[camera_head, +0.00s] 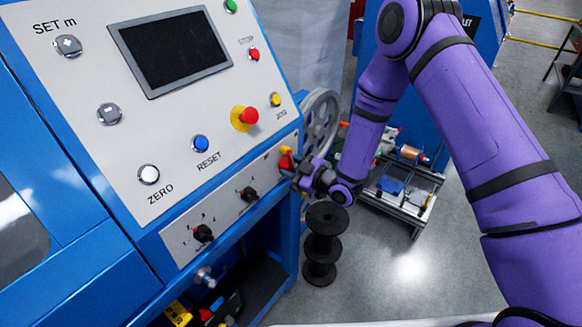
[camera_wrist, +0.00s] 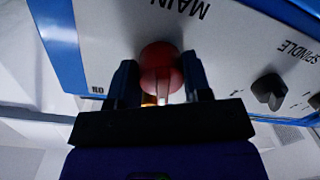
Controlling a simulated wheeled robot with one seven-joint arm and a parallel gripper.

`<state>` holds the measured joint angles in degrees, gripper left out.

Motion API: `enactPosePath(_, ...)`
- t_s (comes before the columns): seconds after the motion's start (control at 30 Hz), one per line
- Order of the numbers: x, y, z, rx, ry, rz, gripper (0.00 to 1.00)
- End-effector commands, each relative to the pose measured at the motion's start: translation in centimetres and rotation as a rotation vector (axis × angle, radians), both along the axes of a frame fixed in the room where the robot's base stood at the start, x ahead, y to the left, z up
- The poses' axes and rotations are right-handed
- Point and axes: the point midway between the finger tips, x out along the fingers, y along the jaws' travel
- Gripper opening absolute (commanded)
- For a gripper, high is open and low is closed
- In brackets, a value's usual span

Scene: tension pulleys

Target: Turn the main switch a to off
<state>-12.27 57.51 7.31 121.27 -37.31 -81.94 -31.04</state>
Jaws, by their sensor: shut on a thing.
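The main switch is a red knob (camera_head: 286,161) with some yellow behind it, at the right end of the lower strip of the blue machine's panel. In the wrist view the red knob (camera_wrist: 161,70) sits between the two dark fingers, under the upside-down word "MAIN". My gripper (camera_head: 294,172) is at the knob in the head view, reaching from the right. In the wrist view my gripper (camera_wrist: 161,84) is shut on the red knob, one finger on each side. The knob's exact turn angle is hard to tell.
A black spindle knob (camera_wrist: 269,90) is to the right in the wrist view. Black knobs (camera_head: 249,194) (camera_head: 203,233) sit left of the switch. A red-on-yellow button (camera_head: 244,118) is above. Black spools (camera_head: 322,240) stand below my gripper, and a cart (camera_head: 402,195) stands behind.

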Motion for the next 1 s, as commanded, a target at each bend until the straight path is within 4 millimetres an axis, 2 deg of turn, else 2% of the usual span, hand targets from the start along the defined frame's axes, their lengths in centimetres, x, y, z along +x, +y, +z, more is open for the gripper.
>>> enactPosePath(0.5,-0.05,-0.01,0.04,-0.205,-0.262,0.001,0.02)
enactPosePath(1.0,-0.05,-0.04,0.03,-0.243,-0.310,0.000,0.02)
